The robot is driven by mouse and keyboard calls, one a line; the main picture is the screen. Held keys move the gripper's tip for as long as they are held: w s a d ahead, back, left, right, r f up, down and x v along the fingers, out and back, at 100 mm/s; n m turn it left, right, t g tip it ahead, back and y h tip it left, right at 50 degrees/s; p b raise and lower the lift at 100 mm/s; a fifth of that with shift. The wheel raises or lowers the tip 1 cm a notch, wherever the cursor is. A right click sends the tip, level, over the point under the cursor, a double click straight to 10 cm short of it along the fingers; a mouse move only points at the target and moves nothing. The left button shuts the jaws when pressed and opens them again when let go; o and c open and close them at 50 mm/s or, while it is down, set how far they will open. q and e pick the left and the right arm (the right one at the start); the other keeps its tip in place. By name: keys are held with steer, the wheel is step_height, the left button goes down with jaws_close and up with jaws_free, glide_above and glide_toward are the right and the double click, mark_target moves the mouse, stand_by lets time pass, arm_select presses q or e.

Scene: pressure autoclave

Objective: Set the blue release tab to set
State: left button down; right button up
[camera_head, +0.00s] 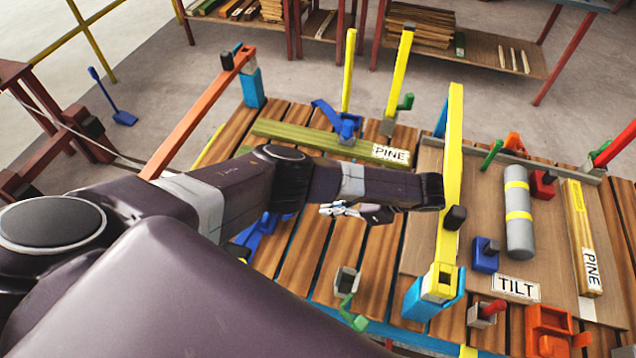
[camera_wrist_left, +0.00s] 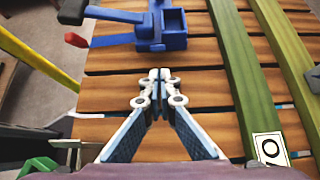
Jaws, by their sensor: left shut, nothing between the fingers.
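My left gripper (camera_head: 338,209) is over the slatted table, its fingers pointing left in the head view. In the left wrist view the gripper (camera_wrist_left: 160,76) has its fingertips together, with nothing between them. Ahead of the fingertips and apart from them is a blue clamp-like fixture (camera_wrist_left: 160,28) with a square block and flat blue bars. In the head view blue parts (camera_head: 262,230) show left of the gripper, partly hidden by my arm. I cannot tell which piece is the release tab. My right gripper is not in view.
Another blue fixture (camera_head: 345,126) stands at the far side by a green board (camera_head: 320,142) labelled PINE. A yellow upright bar (camera_head: 452,170) stands right of my arm. A grey cylinder (camera_head: 518,212) and a blue block (camera_head: 485,255) lie further right. Slats between gripper and fixture are clear.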

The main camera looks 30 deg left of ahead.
mark_target(289, 214)
arm_select(q)
steer(key=b+x, duration=0.3)
steer(key=x, duration=0.6)
steer(key=shift+w, duration=0.1)
steer(key=shift+a, duration=0.1)
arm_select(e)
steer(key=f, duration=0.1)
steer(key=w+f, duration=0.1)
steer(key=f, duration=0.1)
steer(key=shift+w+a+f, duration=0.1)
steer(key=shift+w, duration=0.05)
arm_select(q)
steer(key=shift+w, duration=0.1)
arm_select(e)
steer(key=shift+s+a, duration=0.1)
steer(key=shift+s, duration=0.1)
